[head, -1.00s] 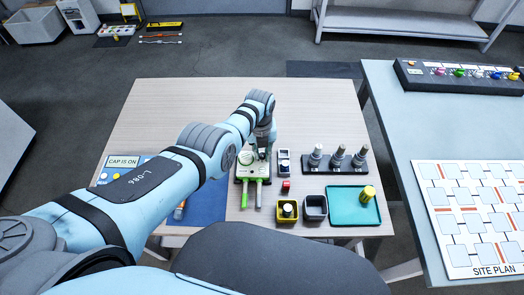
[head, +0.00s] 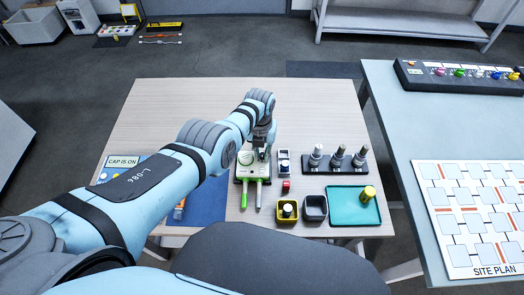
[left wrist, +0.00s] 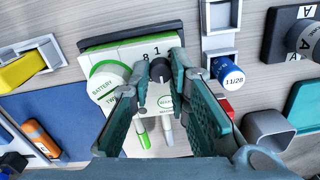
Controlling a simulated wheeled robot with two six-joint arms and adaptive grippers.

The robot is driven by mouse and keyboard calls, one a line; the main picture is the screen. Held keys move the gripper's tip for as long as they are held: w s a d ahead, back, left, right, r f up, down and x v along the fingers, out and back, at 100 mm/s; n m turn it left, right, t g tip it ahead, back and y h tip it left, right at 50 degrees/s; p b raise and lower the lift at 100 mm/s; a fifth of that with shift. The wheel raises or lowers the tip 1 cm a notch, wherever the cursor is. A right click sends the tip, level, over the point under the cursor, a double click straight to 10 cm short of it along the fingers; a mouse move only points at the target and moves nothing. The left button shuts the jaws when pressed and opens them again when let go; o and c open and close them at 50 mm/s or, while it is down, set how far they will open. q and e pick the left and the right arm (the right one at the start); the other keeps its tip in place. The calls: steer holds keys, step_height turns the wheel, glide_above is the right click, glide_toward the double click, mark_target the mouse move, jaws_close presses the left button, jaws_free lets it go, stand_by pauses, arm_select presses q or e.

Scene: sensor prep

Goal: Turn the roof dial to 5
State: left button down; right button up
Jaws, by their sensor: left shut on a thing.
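The sensor unit (head: 241,168) is a pale box with green trim at the middle of the table, below my left arm. In the left wrist view its face (left wrist: 152,142) has a round white battery cap (left wrist: 109,83) at left and a small dark dial (left wrist: 160,72) at the top. My left gripper (left wrist: 164,60) is shut on the dial, with one teal finger on each side. In the head view the gripper (head: 262,152) hides the dial.
A row of grey-topped sensors (head: 337,160) stands at right. A yellow bin (head: 279,217), a grey bin (head: 315,215) and a teal tray (head: 345,212) with a yellow cylinder (head: 369,193) are near the front. A blue mat (head: 205,205) lies at left. The back of the table is clear.

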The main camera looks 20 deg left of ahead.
arm_select(q)
steer(key=c, duration=1.5)
jaws_free()
